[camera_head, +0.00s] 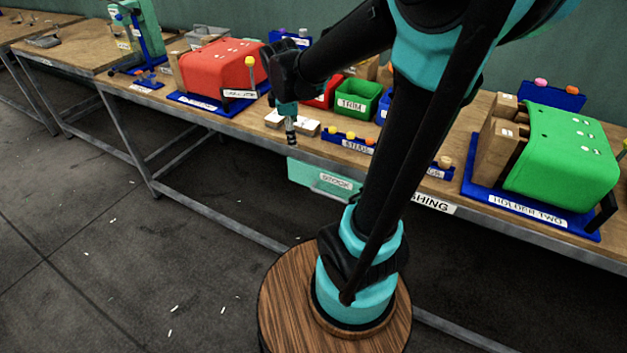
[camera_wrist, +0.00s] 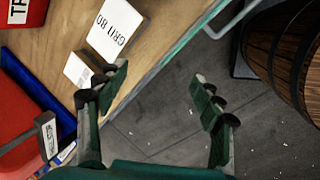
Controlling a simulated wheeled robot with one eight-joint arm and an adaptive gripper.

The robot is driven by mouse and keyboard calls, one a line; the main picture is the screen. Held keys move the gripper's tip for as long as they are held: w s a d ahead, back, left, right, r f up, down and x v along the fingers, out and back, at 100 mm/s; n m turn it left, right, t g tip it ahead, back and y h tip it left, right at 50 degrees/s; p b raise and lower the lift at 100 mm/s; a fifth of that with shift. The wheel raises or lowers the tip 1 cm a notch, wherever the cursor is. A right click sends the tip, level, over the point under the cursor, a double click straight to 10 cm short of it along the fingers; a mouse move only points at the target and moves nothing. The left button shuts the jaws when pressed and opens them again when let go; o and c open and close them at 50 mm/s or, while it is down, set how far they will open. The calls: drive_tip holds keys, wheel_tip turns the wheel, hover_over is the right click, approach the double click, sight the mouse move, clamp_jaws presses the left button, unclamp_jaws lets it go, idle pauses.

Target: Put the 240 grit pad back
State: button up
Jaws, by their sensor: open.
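Two pale pads lie on the wooden bench top by its front edge. The one marked GRIT 80 (camera_wrist: 117,27) lies at the top of the wrist view, and it also shows in the head view (camera_head: 307,127). A second pale pad (camera_wrist: 79,70) lies beside it, partly behind a finger; its label is too small to read, so I cannot tell whether it is the 240 grit pad. My gripper (camera_wrist: 162,90) is open and empty, pointing down over the bench's front edge. In the head view my gripper (camera_head: 291,135) is close to the pads.
A green bin (camera_head: 358,98) and a red bin (camera_head: 320,98) stand behind the pads. A blue rack (camera_head: 335,134) lies right of them. A teal bin (camera_head: 310,177) hangs below the edge.

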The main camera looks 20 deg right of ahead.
drive_tip(key=s+d+f+m+y, duration=0.1)
drive_tip(key=s+d+f+m, duration=0.1)
drive_tip(key=s+f+m, duration=0.8)
drive_tip(key=shift+s+d+m+t+y, duration=0.3)
drive_tip(key=shift+s+m+t, duration=0.1)
drive_tip(key=shift+s+m, duration=2.1)
